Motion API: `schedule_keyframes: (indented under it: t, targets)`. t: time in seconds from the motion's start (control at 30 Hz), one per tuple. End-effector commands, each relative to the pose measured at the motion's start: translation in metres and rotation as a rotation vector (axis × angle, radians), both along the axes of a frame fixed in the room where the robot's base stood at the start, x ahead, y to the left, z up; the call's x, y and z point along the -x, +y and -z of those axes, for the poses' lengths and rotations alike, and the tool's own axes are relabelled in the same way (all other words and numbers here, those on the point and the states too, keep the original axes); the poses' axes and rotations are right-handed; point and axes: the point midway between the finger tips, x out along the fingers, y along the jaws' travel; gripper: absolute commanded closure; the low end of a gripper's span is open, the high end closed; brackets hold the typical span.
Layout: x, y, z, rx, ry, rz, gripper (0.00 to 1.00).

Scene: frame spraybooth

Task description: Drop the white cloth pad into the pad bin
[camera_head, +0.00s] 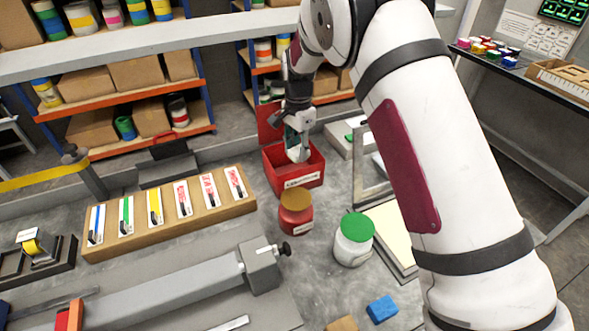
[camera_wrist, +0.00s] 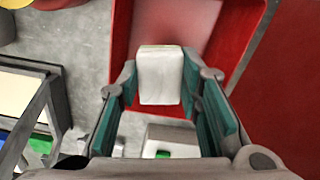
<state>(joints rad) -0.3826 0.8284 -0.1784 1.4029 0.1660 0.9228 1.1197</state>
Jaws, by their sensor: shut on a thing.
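The white cloth pad (camera_head: 297,152) is held between the fingertips of my gripper (camera_head: 298,136). In the wrist view the pad (camera_wrist: 160,72) sits between the two green-lined fingers. A red open-topped bin (camera_head: 304,178), with a white label on its front and a raised lid at the back, stands on the grey bench and appears to be the pad bin. In the head view the pad is at the bin's opening. The wrist view shows the red bin wall (camera_wrist: 120,45) around and behind the pad. The exact depth of the pad is unclear.
A red jar with an orange lid (camera_head: 296,213) stands in front of the bin. A white jar with a green lid (camera_head: 354,240) is nearer right. A wooden rack of colour cards (camera_head: 170,213) lies left. A metal frame (camera_head: 372,165) stands right of the bin.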

Motion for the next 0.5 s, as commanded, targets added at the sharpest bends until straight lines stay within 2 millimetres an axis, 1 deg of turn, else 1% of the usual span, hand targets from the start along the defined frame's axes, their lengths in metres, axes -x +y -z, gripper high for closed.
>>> schedule_keyframes:
  t: [0.13,0.17,0.2,0.23,0.5]
  targets:
    - [0.0000,0.0000,0.0000,0.000,0.000,0.000,0.90]
    - [0.0000,0.0000,0.0000,0.000,0.000,0.000,0.61]
    - [-0.0001,0.0001,0.0000,0.000,0.000,0.000,0.52]
    - [0.0000,0.0001,-0.0001,0.000,0.000,0.000,0.45]
    - [0.0000,0.0001,-0.0001,0.000,0.000,0.000,0.44]
